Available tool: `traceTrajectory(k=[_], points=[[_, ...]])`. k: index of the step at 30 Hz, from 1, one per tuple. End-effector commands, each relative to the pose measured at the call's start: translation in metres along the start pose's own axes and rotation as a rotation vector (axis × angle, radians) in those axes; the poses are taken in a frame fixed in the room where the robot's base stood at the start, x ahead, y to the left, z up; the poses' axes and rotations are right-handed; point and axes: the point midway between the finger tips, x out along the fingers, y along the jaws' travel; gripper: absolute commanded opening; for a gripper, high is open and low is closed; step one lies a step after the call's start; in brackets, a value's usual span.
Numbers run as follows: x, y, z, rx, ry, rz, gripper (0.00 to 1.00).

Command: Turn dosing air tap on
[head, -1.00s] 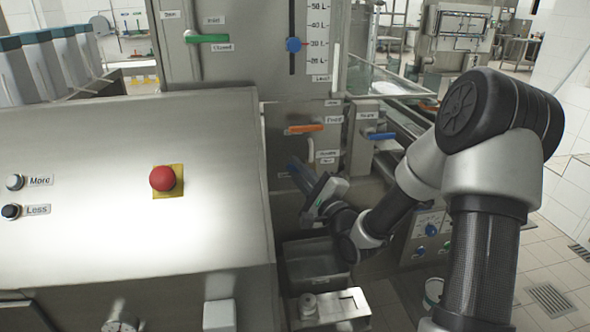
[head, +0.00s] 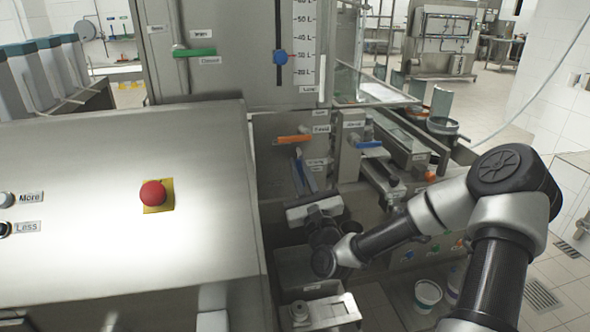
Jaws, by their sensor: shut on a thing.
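A lever tap with a blue handle (head: 299,171) sits on the steel front panel, below the orange-handled tap, with small labels beside it that are too blurred to read. Its handle points steeply downward. My gripper (head: 303,196) is at the lower end of this blue handle and shut on it. The gripper body hides the handle's tip and the finger contact.
An orange-handled tap (head: 294,139) is just above, and another blue-handled tap (head: 368,144) is to the right. A slanted steel console with a red button (head: 153,193) stands left. A steel bin (head: 300,262) is below my gripper.

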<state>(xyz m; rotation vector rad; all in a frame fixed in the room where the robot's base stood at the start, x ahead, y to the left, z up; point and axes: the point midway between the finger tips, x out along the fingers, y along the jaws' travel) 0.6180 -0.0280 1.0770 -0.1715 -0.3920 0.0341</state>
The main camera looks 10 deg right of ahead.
Motion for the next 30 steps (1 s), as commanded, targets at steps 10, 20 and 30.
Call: traceTrajectory(k=[10, 20, 30], points=[[-0.0007, -0.0085, -0.001, 0.145, 0.0, -0.062, 0.0], [-0.0007, -0.0098, -0.0012, 0.177, 0.0, -0.074, 0.0], [-0.0008, -0.0098, -0.0014, 0.177, 0.001, -0.074, 0.23]])
